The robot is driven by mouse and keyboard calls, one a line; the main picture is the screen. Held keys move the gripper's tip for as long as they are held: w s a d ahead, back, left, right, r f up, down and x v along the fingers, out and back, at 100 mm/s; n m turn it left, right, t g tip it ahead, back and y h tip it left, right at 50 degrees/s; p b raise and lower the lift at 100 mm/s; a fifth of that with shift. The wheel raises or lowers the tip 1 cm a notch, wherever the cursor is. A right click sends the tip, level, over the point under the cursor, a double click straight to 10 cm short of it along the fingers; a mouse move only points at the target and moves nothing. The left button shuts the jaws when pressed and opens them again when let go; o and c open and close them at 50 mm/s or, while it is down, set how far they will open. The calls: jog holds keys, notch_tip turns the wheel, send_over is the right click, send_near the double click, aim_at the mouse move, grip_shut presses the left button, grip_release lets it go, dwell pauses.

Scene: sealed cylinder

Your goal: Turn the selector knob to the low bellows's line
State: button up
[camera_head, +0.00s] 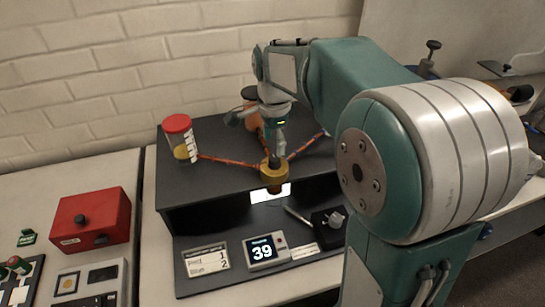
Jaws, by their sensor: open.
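The brass-coloured selector knob (273,168) stands near the front edge of the dark bench top. Striped lines run from it, one to the left (228,160) and one to the right (304,146). The left line reaches a clear container (183,144) with a red cap, a scale and yellow contents low inside. An orange vessel (251,117) stands behind, partly hidden by my arm. Which one is the low bellows I cannot tell. My gripper (275,148) is open and points down just above the knob; contact is unclear. The knob's pointer direction is hard to make out.
A display reading 39 (264,250), a card marked 1 and 2 (206,260), and a dark device (329,219) sit on the lower shelf. A red box (89,222) stands on the left table. My arm hides the bench's right side.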

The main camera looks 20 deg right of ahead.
aim_at(275, 157)
jog(key=f, duration=0.5)
jog(key=shift+d+f, duration=0.25)
jog(key=shift+a, duration=0.1)
grip_shut()
